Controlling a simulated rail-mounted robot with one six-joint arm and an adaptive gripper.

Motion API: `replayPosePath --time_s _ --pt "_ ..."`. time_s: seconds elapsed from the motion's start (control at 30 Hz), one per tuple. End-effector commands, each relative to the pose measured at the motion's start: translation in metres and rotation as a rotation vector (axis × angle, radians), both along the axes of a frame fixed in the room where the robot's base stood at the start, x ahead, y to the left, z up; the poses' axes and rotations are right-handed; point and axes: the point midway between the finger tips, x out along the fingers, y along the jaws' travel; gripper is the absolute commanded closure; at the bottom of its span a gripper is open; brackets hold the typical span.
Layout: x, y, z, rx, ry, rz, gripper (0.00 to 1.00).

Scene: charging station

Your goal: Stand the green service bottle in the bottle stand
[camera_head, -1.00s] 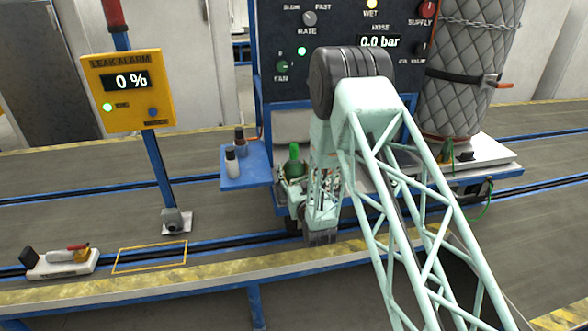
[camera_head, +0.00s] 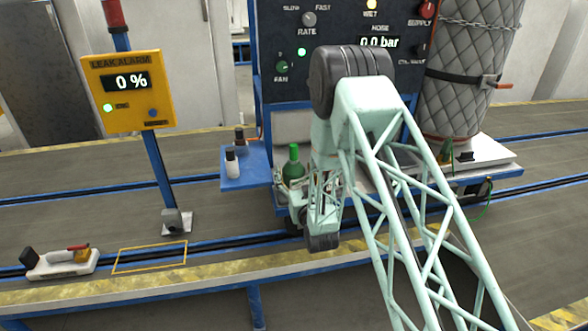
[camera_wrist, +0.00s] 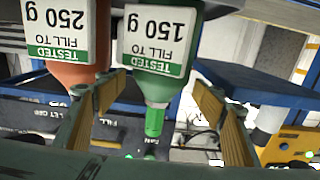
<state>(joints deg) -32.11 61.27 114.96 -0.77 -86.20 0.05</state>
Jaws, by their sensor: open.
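The green service bottle (camera_head: 293,165) stands upright on the station's lower ledge in the head view, just left of my arm. In the wrist view, which is upside down, the green bottle (camera_wrist: 158,60) has a "150 g" label and a bright green cap. My gripper (camera_wrist: 160,88) is open, with one yellow-padded finger on each side of the bottle's neck and cap. I see no clear contact. An orange bottle (camera_wrist: 62,72) labelled "250 g" is beside it, close to the left finger. I cannot pick out the bottle stand with certainty.
A blue side shelf (camera_head: 250,176) holds a white bottle with a dark cap (camera_head: 232,165) and a dark bottle. A yellow outline (camera_head: 150,257) on the bench is empty. The leak alarm post (camera_head: 157,170) stands behind.

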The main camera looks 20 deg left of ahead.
Motion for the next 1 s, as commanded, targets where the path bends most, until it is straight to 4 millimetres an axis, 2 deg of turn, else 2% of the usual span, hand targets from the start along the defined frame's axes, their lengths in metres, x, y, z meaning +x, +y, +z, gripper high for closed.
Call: replayPosePath --time_s 0.6,0.8,1.0 --pt "-0.072 -0.046 0.0 -0.001 0.002 0.0 0.37" --pt "-0.082 -0.053 0.0 -0.001 0.001 0.0 0.37" --pt "-0.085 -0.055 0.0 0.0 0.0 0.0 0.37"
